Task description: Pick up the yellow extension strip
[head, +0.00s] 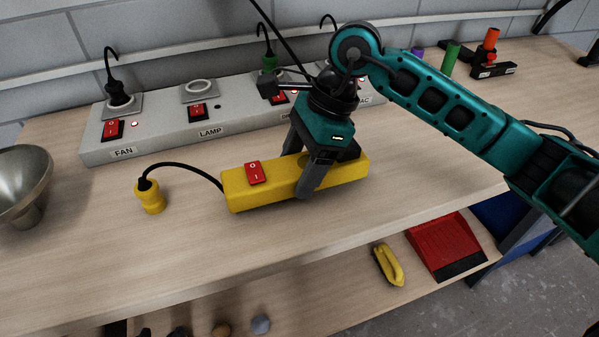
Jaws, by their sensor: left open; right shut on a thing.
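The yellow extension strip (240,192) is on the wooden bench in the middle of the head view, with a red rocker switch (254,172) on its top. A black cord runs from its left end to a yellow plug (150,197) standing on the bench. My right gripper (312,172) comes down from above and is shut on the strip, right of the switch. One finger shows on the near side; the far side is partly hidden. I cannot tell whether the strip is clear of the bench. My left gripper is not in view.
A grey socket panel (165,140) with red switches, labels and black plugs stands behind the strip. A metal funnel-like bowl (24,180) is at the far left. A red dustpan (445,245) and yellow-handled brush (388,265) lie on the lower shelf. The bench front is clear.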

